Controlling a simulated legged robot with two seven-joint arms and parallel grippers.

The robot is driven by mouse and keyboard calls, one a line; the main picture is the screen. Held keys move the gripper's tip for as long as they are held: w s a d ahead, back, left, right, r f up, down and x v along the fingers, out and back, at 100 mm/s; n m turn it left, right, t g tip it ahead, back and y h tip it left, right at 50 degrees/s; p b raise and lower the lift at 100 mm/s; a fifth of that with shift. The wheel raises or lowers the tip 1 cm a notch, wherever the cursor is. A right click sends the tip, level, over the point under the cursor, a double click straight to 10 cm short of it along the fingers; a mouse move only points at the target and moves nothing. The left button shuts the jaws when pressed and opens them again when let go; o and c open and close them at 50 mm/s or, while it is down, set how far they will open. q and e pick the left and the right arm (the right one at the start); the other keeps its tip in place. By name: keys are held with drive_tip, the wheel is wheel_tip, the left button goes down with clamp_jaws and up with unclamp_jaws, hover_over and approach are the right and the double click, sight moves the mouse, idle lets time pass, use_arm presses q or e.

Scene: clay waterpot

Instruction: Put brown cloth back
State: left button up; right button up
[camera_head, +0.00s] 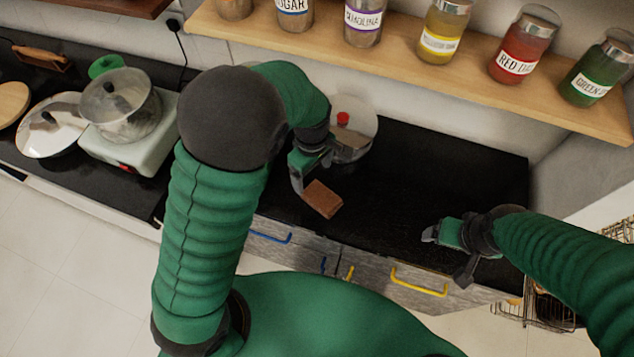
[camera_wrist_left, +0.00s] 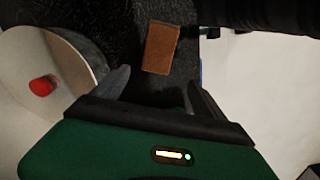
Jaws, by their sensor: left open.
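The brown cloth (camera_head: 323,199) is a small folded rectangle lying on the black counter, near its front edge. It also shows in the left wrist view (camera_wrist_left: 160,47), just beyond the fingertips. My left gripper (camera_head: 314,172) is open above the counter, beside the cloth, with its fingers apart and nothing between them. In the left wrist view the open fingers (camera_wrist_left: 157,84) point toward the cloth without holding it. My right gripper (camera_head: 447,256) is open and empty over the counter's front edge, to the right of the cloth.
A white round vessel (camera_head: 362,118) with a red part stands behind my left gripper. A glass-lidded pot (camera_head: 118,100) sits on a stove at left. A wooden shelf (camera_head: 420,77) with labelled jars overhangs the back. The black counter (camera_head: 440,185) is clear at right.

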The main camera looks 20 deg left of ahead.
use_arm(q)
drive_tip(key=s+a+r+m+t, duration=0.2)
drive_tip(key=s+a+r+m, duration=0.3)
drive_tip(key=s+m, duration=0.5)
drive_tip(key=m, duration=0.3)
drive_tip(key=shift+a+t, duration=0.2)
drive_tip(key=shift+t, duration=0.1)
drive_tip(key=shift+w+a, duration=0.1)
drive_tip(key=shift+a, duration=0.05)
